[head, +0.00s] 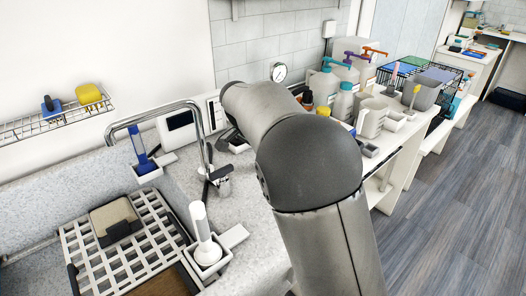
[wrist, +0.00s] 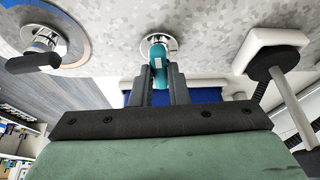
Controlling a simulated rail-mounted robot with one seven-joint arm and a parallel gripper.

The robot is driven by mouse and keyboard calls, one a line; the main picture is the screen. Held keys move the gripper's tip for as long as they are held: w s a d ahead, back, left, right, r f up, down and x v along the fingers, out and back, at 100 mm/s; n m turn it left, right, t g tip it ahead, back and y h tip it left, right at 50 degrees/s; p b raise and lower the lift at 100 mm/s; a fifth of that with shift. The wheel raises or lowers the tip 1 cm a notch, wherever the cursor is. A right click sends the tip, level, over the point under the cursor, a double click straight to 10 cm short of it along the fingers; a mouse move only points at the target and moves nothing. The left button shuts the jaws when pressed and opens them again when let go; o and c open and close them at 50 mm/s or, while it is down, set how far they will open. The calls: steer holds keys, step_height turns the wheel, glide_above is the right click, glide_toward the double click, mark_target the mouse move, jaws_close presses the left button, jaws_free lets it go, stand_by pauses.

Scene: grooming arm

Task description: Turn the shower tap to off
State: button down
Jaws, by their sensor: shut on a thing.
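In the wrist view, a tap with a teal handle (wrist: 158,62) and a round chrome base (wrist: 172,43) is mounted on a pale speckled surface. The two dark fingers of my gripper (wrist: 160,72) are on either side of the teal handle and shut on it. The handle points from its base toward my palm. A second tap, with a black lever (wrist: 34,62) on a chrome base, is at the left and apart from my gripper. In the head view my arm hides my gripper and the teal handle.
In the wrist view, a black-headed tool in a white holder (wrist: 270,42) is close on the right. In the head view, a chrome spout (head: 160,112) and a white wand (head: 201,222) stand left of my arm. Bottles (head: 342,100) crowd the counter on the right.

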steer(key=shift+m, duration=0.5)
steer(key=c, duration=1.4)
jaws_free()
steer(key=shift+a+r, duration=0.1)
steer(key=shift+r, duration=0.05)
steer(key=p+v, duration=0.1)
steer(key=v, duration=1.6)
steer(key=shift+w, duration=0.2)
steer(key=shift+a+r, duration=0.1)
steer(key=shift+a, duration=0.05)
